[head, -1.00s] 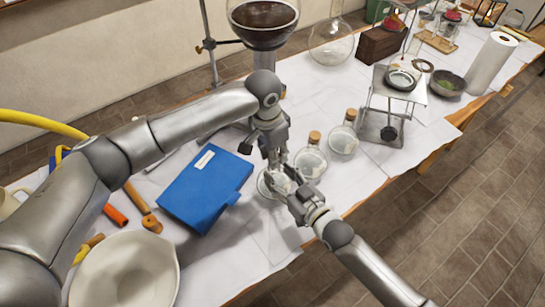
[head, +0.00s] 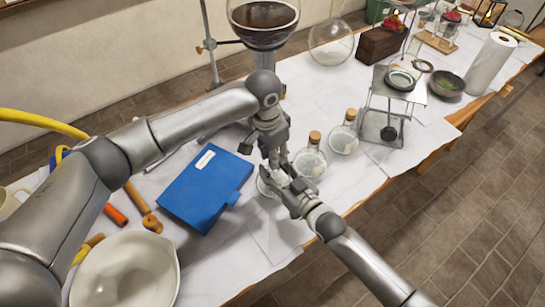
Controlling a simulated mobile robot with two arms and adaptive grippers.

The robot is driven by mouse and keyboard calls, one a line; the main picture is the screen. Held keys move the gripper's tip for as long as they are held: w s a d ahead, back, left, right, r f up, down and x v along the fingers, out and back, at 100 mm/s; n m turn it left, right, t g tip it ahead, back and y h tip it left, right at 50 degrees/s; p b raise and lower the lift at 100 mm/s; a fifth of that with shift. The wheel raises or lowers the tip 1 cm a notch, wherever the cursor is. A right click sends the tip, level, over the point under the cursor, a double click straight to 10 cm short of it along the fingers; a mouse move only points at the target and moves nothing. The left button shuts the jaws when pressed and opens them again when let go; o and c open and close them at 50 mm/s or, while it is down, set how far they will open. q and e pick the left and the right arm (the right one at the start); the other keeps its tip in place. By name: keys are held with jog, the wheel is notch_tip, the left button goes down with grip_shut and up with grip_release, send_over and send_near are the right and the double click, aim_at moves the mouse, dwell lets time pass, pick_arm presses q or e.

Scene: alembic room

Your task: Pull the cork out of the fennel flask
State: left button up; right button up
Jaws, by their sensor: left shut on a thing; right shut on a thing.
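Three round glass flasks stand in a row on the white-covered table. The nearest flask (head: 264,187) is mostly hidden by my two grippers, and its cork is out of sight behind them. My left gripper (head: 278,163) points down over this flask's neck, shut on what seems to be its cork. My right gripper (head: 283,186) comes in from the lower right and is shut on the flask. The middle flask (head: 310,163) and the far flask (head: 343,141) stand upright with corks in. No label is readable, so I cannot tell the fennel flask by name.
A blue book or box (head: 204,190) lies left of the flasks, with a white bowl (head: 125,272) at the front left. A metal stand (head: 382,127) is beyond the flasks to the right. A large dark-filled glass vessel (head: 263,22) is behind. The table's front edge is close.

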pick_arm(q)
jog(key=shift+o, duration=1.2)
jog(key=shift+s, duration=0.1)
pick_arm(e)
jog(key=shift+s+f, duration=0.2)
jog(key=shift+f, duration=0.4)
pick_arm(q)
grip_shut()
jog(key=shift+r, duration=2.25)
pick_arm(e)
jog(key=shift+s+f, duration=0.1)
jog(key=o, duration=0.9)
jog(key=shift+o, duration=0.4)
jog(key=shift+w+r, duration=0.2)
